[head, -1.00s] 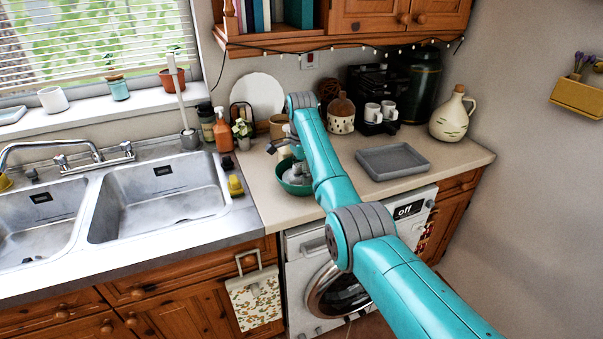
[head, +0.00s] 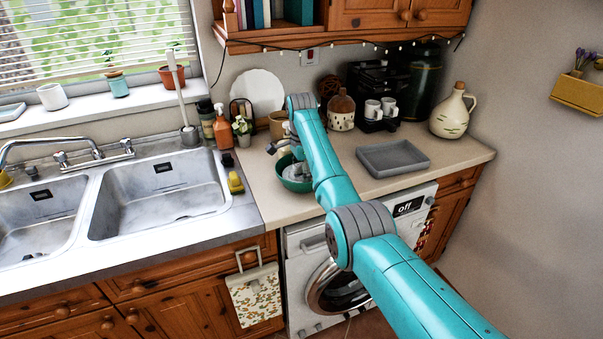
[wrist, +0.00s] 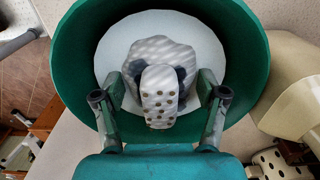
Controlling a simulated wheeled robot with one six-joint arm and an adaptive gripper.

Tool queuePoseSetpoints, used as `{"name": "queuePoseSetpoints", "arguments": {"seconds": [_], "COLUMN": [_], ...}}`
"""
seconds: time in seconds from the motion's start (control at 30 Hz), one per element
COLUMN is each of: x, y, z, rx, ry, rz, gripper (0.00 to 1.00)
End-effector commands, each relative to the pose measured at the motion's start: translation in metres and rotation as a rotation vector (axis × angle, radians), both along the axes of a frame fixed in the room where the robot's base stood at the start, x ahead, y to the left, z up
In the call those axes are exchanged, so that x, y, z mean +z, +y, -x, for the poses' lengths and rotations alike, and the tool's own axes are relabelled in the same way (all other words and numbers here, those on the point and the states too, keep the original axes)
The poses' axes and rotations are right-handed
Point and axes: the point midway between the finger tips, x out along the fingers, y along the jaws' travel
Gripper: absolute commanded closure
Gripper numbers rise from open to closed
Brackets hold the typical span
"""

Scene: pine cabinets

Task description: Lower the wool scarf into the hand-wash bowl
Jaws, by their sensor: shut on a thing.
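The hand-wash bowl (head: 297,186) is dark green and stands on the counter, partly behind my arm in the head view. In the wrist view the bowl (wrist: 85,45) fills the upper middle, with a pale, smooth round area inside. The wool scarf (wrist: 160,98) is a light grey-white bundle with brown dots on its near part. My gripper (wrist: 158,76) is shut on the scarf, with dark pads at both its sides. Gripper and scarf are over or inside the bowl's opening; whether the scarf touches the bottom cannot be told. In the head view my gripper (head: 288,150) is mostly hidden by my arm.
A grey tray (head: 393,158) lies right of the bowl. A cream jug (head: 453,115), a spotted bottle (head: 341,111) and a coffee machine with cups stand behind. An orange spray bottle (head: 222,130) and the sink (head: 160,195) are to the left.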

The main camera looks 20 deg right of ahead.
Motion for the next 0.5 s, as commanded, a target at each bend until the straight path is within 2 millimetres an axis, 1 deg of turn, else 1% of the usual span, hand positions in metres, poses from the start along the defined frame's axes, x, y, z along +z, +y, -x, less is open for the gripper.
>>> {"name": "queuePoseSetpoints", "arguments": {"seconds": [0.27, 0.3, 0.37, 0.4, 0.5], "x": [-0.0011, -0.0011, -0.0011, -0.0011, -0.0011], "y": [0.0000, 0.0000, 0.0000, 0.0000, 0.0000], "z": [0.0000, 0.0000, 0.0000, 0.0000, -0.0001], "rx": [0.000, 0.000, 0.000, 0.000, 0.000], "ry": [0.000, 0.000, 0.000, 0.000, 0.000], "rz": [0.000, 0.000, 0.000, 0.000, 0.000], "gripper": [0.65, 0.26, 0.11, 0.01, 0.00]}}
